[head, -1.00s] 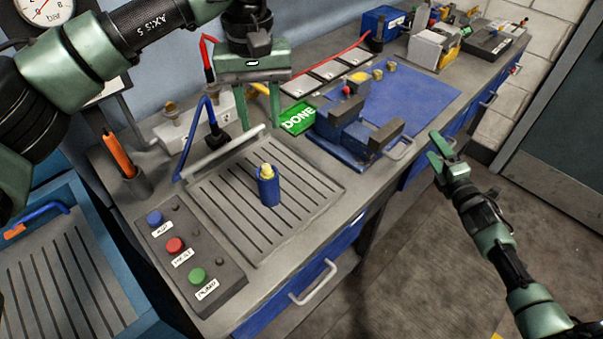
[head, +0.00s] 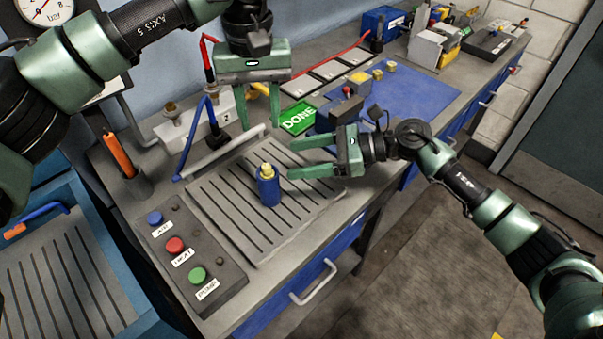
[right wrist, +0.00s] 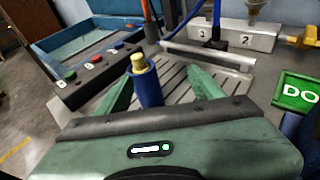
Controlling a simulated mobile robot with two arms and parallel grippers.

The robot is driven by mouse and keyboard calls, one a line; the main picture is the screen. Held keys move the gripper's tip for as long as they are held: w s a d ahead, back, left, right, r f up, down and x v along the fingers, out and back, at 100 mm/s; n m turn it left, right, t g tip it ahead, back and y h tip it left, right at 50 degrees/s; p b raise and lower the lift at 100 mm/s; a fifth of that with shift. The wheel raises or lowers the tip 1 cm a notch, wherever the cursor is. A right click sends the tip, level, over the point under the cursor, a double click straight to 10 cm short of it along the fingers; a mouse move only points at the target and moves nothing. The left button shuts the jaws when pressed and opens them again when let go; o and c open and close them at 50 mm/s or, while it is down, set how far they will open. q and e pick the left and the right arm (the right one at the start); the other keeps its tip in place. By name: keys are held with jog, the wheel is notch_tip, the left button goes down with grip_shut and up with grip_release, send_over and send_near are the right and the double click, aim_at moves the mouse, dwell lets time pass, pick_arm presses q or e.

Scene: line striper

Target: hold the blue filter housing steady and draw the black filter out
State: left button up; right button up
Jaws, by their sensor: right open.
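A small upright blue cylinder (head: 268,190) with a brass-yellow top (head: 266,171) stands on the slotted grey drain plate; I take it for the filter housing. It also shows in the right wrist view (right wrist: 150,90), between the two fingers in the picture. No black filter can be made out. My right gripper (head: 291,160) is open and empty, its fingers pointing left, just right of the cylinder and apart from it; it also shows in the right wrist view (right wrist: 157,85). My left gripper (head: 258,120) is open and empty, pointing down above the plate's back edge.
A panel with blue, red and green buttons (head: 188,255) lies left of the drain plate (head: 232,222). Behind are a grey numbered block (head: 228,118) and a green DONE sign (head: 298,118). A blue fixture (head: 343,115) is partly hidden by my right gripper.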

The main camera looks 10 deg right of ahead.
aim_at(269, 185)
jog(key=shift+s+a+f+n+g+h, duration=0.15)
jog(key=shift+s+f+n+g+h, duration=0.15)
jog(key=shift+s+f, duration=0.3)
jog(key=shift+s+a+f+n+g+h, duration=0.1)
jog(key=shift+s+f+n+g+h, duration=0.15)
jog(key=shift+s+f+g, duration=0.3)
jog(key=shift+a+f, duration=0.25)
jog(key=shift+f, duration=0.05)
jog(key=x, duration=0.7)
jog(key=shift+a, duration=0.1)
grip_shut()
pick_arm(q)
jog(key=shift+o, duration=0.4)
notch_tip(269, 185, down, 2)
jog(key=n, duration=0.6)
jog(key=shift+f, duration=5)
pick_arm(e)
jog(key=shift+w, duration=0.1)
